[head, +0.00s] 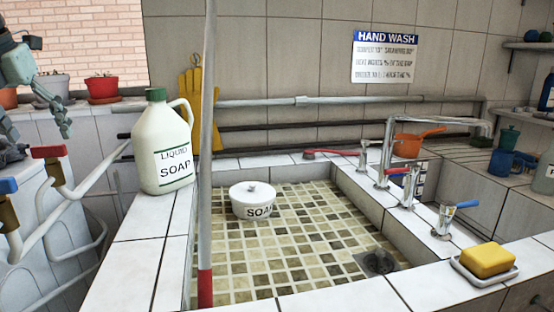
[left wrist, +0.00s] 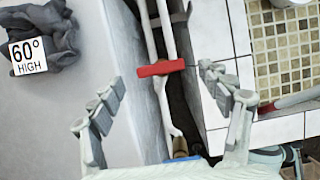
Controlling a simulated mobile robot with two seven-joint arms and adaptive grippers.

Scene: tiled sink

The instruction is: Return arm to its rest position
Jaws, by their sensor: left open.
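My left gripper (head: 38,130) shows at the far left edge of the head view, partly cut off by the frame. Its fingers point down above the white machine and pipes beside the sink. In the left wrist view my left gripper (left wrist: 162,76) has its two fingers spread wide apart with nothing between them. A red valve handle (left wrist: 161,68) shows below and beyond the gap between the fingers; it also shows in the head view (head: 48,152). My right gripper is in neither view.
A liquid soap jug (head: 163,150) stands on the sink's left ledge. A pole (head: 207,150) rises in front of the sink. A soap pot (head: 252,200) sits in the tiled basin. Flowerpots (head: 103,88) stand behind the gripper. Dark cloth (left wrist: 45,45) lies on the machine.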

